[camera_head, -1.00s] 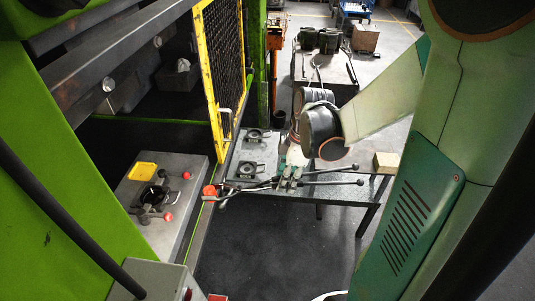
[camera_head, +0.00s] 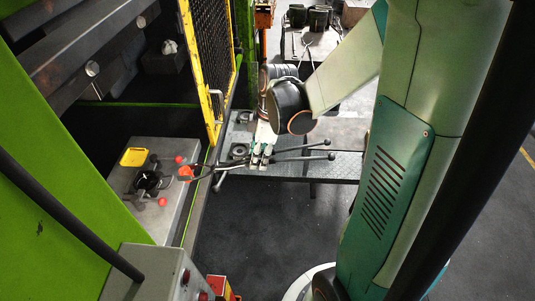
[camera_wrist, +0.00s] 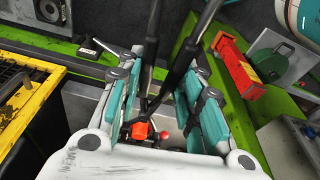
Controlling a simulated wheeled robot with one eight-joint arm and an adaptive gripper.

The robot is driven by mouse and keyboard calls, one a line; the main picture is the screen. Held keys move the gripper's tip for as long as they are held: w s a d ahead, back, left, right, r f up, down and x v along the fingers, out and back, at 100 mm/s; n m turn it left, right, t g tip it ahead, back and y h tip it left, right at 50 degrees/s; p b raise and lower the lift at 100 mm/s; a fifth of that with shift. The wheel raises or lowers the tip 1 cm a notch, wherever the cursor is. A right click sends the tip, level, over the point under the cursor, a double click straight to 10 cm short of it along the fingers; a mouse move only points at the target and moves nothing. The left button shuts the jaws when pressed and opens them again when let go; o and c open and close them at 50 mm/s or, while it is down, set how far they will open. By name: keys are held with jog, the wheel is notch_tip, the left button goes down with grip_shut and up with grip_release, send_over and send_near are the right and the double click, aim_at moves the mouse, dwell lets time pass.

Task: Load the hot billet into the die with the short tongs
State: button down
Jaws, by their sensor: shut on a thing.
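The hot billet (camera_head: 186,173) is a small glowing orange block in the jaws of the short tongs (camera_head: 300,156). It also shows in the wrist view (camera_wrist: 140,130). My gripper (camera_head: 262,155) is shut on the tongs' dark arms, which run between its teal pads in the wrist view (camera_wrist: 158,100). The tongs point left, with their handle ends to the right. The die (camera_head: 150,182) is a dark fixture on the grey press bed (camera_head: 128,209), left of the billet. The billet appears over the bed's right edge, apart from the die; its height is unclear.
A yellow mesh guard (camera_head: 206,60) stands behind the bed. The tool table (camera_head: 345,166) is under my gripper. A grey control box (camera_head: 150,272) is at the front.

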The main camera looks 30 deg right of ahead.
jog(key=shift+w+a+f, duration=0.1)
jog(key=shift+w+a, duration=0.75)
jog(key=shift+a, duration=0.35)
jog(key=shift+w+a+f, duration=0.1)
jog(key=shift+w+a, duration=0.8)
jog(key=shift+a, duration=0.25)
jog(key=shift+w+a+f, duration=0.1)
jog(key=shift+w+a, duration=0.75)
jog(key=shift+a, duration=0.35)
jog(key=shift+w+a+f+b, duration=0.4)
jog(key=shift+w+a, duration=0.2)
jog(key=shift+a, duration=0.2)
jog(key=shift+w+a+f+b, duration=0.25)
jog(key=shift+w+a+b, duration=0.3)
jog(key=shift+a, duration=0.3)
jog(key=shift+w+a+f+b, duration=0.4)
jog(key=shift+w+a, duration=0.2)
jog(key=shift+a, duration=0.2)
jog(key=shift+d+f+b, duration=0.15)
jog(key=shift+f+b, duration=0.2)
jog(key=shift+b, duration=0.1)
jog(key=shift+s+d+f+t+y+b, duration=0.2)
jog(key=shift+f+y+b, duration=0.1)
jog(key=shift+f+b, duration=0.35)
jog(key=shift+s+d+f+t+y+b, duration=0.1)
jog(key=shift+f+t+y+b, duration=0.15)
jog(key=shift+f+b, duration=0.4)
jog(key=shift+w+a+r+b, duration=0.15)
jog(key=shift+w+a+b, duration=0.2)
jog(key=shift+b, duration=0.1)
